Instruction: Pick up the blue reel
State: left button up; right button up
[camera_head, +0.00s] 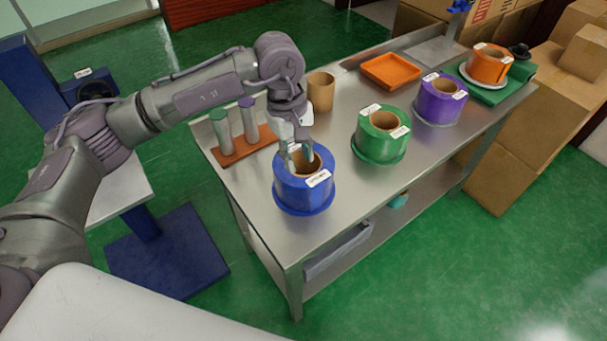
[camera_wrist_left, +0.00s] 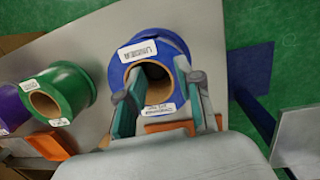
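The blue reel (camera_head: 303,190) stands upright on the near end of the steel table, with white labels and a brown core hole. My left gripper (camera_head: 295,153) is directly above it, pointing down, its fingertips at the reel's top by the core hole. In the left wrist view, the gripper (camera_wrist_left: 160,70) has its two fingers apart over the blue reel (camera_wrist_left: 165,42): one by the left of the core hole, the other over the rim at right. I cannot tell whether they touch the reel. My right gripper is not in view.
On the steel table (camera_head: 345,205) stand a green reel (camera_head: 378,148), a purple reel (camera_head: 437,105), an orange reel (camera_head: 487,68), an orange tray (camera_head: 390,71), a brown cup (camera_head: 320,92) and an orange rack (camera_head: 247,146) with two cylinders. Cardboard boxes (camera_head: 530,130) adjoin the table's right side.

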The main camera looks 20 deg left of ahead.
aim_at(284, 173)
pick_arm(q)
jog(key=a, duration=0.1)
jog(key=a+y, duration=0.1)
jog(key=a, duration=0.1)
jog(key=shift+w+a+r+y, duration=0.25)
jog(key=shift+w+a+y, duration=0.05)
jog(key=shift+w, duration=0.1)
notch_tip(284, 173, down, 7)
jog(key=shift+p, duration=0.7)
jog(key=shift+f+p, duration=0.5)
jog(key=shift+f, duration=2.7)
jog(key=shift+d, duration=0.1)
jog(key=shift+c, duration=0.3)
grip_shut()
jog(key=shift+w+r, duration=0.15)
jog(key=shift+r, duration=0.05)
